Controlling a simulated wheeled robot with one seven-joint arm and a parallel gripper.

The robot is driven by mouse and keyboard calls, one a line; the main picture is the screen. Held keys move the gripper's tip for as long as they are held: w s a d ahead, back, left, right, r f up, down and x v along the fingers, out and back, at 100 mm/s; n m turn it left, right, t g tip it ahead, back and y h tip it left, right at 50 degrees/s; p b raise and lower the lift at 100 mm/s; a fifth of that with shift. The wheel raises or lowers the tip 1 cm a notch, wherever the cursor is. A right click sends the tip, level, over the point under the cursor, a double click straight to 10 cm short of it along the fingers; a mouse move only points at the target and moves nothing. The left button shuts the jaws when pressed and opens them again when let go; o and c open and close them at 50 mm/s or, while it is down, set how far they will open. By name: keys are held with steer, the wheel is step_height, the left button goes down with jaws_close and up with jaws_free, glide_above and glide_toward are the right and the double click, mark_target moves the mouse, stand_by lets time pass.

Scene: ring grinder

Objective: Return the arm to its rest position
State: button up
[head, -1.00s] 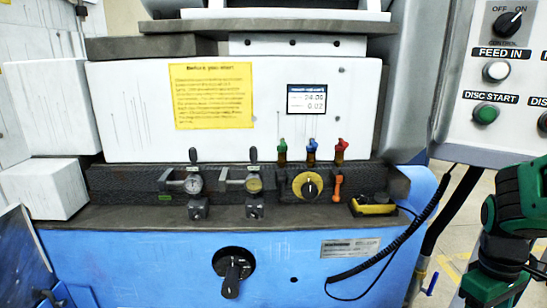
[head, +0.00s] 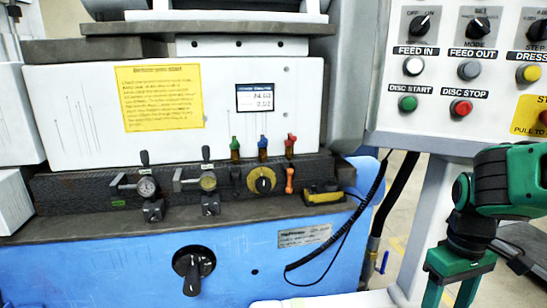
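My arm is green and black and shows at the right edge. My gripper (head: 450,296) points down at the lower right, in front of the white and blue machine base. Its two green fingers stand apart with a gap between them, and nothing shows in the gap. The lower ends of the fingers are cut off by the bottom edge of the picture. The gripper is clear of the grinder's knobs and gauges.
The control panel (head: 440,140) with buttons stands above and behind my arm. The grinder's blue front (head: 120,265) has a black rotary handle (head: 192,270). A yellow-and-black device (head: 322,194) rests on the ledge, its coiled black cable (head: 345,237) hanging left of my gripper.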

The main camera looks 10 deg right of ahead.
steer(key=w+a+n, duration=0.2)
steer(key=a, duration=0.4)
steer(key=s+d+r+m+t, duration=0.1)
steer(key=s+d+r+m, duration=0.2)
steer(key=m, duration=0.5)
steer(key=shift+s+d+r, duration=0.15)
steer(key=shift+s+d, duration=0.15)
steer(key=shift+d, duration=0.2)
steer(key=shift+w+d+f, duration=0.1)
steer(key=shift+w+f, duration=0.15)
steer(key=shift+w, duration=0.35)
